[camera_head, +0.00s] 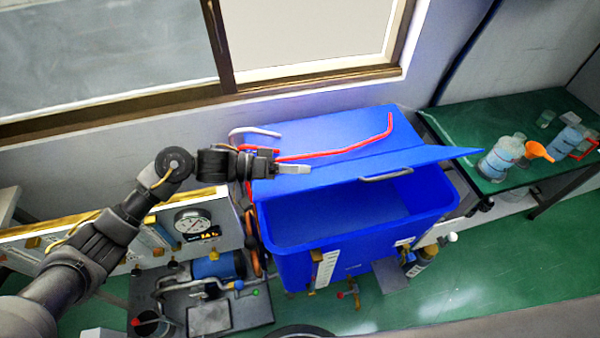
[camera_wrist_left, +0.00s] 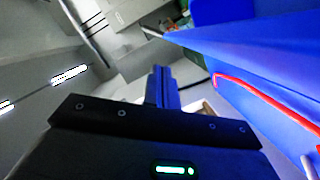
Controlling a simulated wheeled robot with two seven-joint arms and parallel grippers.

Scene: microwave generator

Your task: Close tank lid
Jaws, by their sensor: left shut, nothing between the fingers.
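The blue tank (camera_head: 293,262) stands below the window, and part of its dark inside shows. Its blue lid (camera_head: 335,130) is tilted up above the opening, with a grey handle (camera_head: 386,175) near its front edge. A red bent tube (camera_head: 345,147) crosses the lid. My left gripper (camera_head: 308,169) is shut and empty, at the left part of the lid; I cannot tell if it touches. In the left wrist view, my shut fingers (camera_wrist_left: 161,74) point away, with the blue lid (camera_wrist_left: 245,65) to their right. My right gripper is not in view.
A panel with a round gauge (camera_head: 192,222) and pump parts (camera_head: 215,268) stand left of the tank. A green bench (camera_head: 480,118) with bottles (camera_head: 503,155) is at the right. Green floor (camera_head: 510,265) is free at right.

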